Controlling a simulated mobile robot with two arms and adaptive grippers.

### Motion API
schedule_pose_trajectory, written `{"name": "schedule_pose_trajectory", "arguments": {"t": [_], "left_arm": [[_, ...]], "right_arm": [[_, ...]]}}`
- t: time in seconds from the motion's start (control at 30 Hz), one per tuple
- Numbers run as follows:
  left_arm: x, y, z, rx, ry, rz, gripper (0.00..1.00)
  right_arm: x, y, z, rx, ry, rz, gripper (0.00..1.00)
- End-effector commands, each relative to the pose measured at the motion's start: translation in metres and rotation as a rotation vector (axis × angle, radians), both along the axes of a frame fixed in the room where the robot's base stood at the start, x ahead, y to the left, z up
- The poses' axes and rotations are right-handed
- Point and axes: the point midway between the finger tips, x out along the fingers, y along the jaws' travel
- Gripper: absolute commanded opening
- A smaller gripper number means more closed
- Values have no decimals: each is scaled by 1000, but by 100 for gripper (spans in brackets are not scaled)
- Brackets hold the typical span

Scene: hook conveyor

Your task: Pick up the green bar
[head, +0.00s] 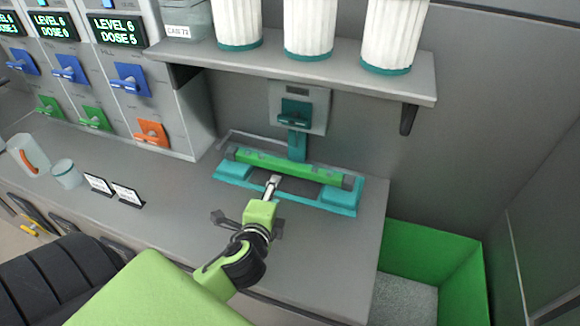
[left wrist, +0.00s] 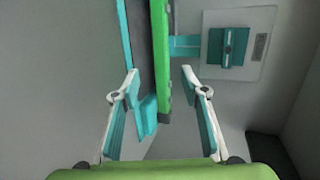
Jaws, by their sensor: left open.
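The green bar (head: 295,168) lies lengthwise on a teal cradle (head: 342,197) on the grey counter, with dark end pieces. My left gripper (head: 273,184) is at the front side of the bar, near its middle. In the left wrist view the green bar (left wrist: 160,50) runs upright in the picture between the two spread fingers of the left gripper (left wrist: 160,76), with a gap on each side. The gripper is open and holds nothing. How far the fingertips are from the bar in depth is hard to tell. My right gripper is not in view.
A wall plate with a teal handle (head: 295,112) stands behind the bar. A shelf (head: 330,79) with white ribbed containers hangs above. Dispensers with blue, green and orange levers (head: 151,133) stand left. A green bin (head: 432,247) is right of the counter's edge.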

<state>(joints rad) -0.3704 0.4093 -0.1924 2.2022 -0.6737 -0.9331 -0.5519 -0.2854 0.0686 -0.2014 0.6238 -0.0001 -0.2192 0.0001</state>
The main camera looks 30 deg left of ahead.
Motion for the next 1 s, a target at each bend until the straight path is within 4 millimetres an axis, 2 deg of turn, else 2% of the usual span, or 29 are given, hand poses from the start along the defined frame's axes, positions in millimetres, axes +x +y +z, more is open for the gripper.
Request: {"name": "schedule_pose_trajectory", "arguments": {"t": [0.03, 0.17, 0.43, 0.57, 0.77, 1.0], "left_arm": [[2, 0, -6, 10, -3, -5, 41], [11, 4, -8, 20, -4, -9, 41], [57, 23, -23, 19, -5, -7, 41], [71, 28, -30, 17, -5, -9, 41], [81, 32, -34, 17, -4, -8, 41], [110, 40, -42, 16, -4, -7, 41]], "right_arm": [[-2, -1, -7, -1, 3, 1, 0], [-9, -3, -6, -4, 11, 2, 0], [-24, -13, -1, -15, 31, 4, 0], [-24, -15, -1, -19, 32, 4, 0], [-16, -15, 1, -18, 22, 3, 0], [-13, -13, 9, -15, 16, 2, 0]]}}
